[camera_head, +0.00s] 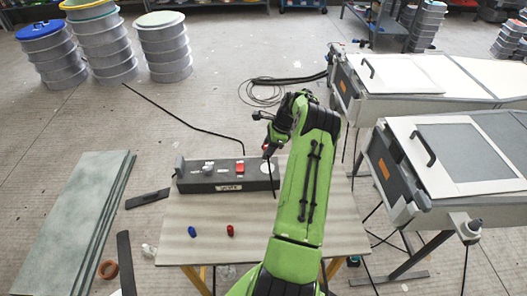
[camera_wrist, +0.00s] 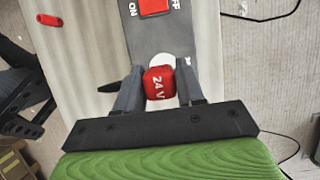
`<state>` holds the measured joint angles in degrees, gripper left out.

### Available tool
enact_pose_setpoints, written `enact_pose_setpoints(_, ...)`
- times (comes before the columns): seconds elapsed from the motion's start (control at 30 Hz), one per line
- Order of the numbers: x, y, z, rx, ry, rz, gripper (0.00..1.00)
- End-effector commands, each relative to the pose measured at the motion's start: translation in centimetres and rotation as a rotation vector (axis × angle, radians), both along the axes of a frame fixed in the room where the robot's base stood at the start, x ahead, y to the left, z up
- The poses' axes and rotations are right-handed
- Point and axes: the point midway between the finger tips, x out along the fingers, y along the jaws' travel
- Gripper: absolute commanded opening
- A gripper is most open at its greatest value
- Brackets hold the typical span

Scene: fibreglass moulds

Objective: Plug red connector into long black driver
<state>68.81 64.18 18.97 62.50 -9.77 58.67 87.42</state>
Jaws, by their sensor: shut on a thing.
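The red connector (camera_wrist: 158,83), marked "24 V", is between the two fingers of my gripper (camera_wrist: 158,92) in the wrist view. My gripper is shut on it. The long black driver (camera_head: 222,184) lies on the table in the head view. In the wrist view, the driver (camera_wrist: 184,35) has a red ON/OFF switch (camera_wrist: 154,7) and a pale round spot just beyond the connector. In the head view my gripper (camera_head: 267,151) is over the driver's right end. The connector's lower end is hidden, so I cannot tell whether it touches the driver.
A blue piece (camera_head: 192,232) and a small red piece (camera_head: 230,231) lie on the table (camera_head: 205,252) in front of the driver. Grey boards (camera_head: 75,225) lie at left. Grey and white cabinets (camera_head: 450,155) stand at right. A black cable (camera_head: 180,118) runs across the floor behind.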

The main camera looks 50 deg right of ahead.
Motion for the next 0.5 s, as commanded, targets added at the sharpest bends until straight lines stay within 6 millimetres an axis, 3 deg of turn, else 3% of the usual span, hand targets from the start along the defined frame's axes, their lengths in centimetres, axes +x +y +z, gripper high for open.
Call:
enact_pose_setpoints(0.27, 0.0, 0.0, -0.3, -0.001, -0.001, 0.002, 0.11)
enact_pose_setpoints(0.5, 0.0, 0.1, -2.3, 0.000, 0.000, 0.003, 0.11)
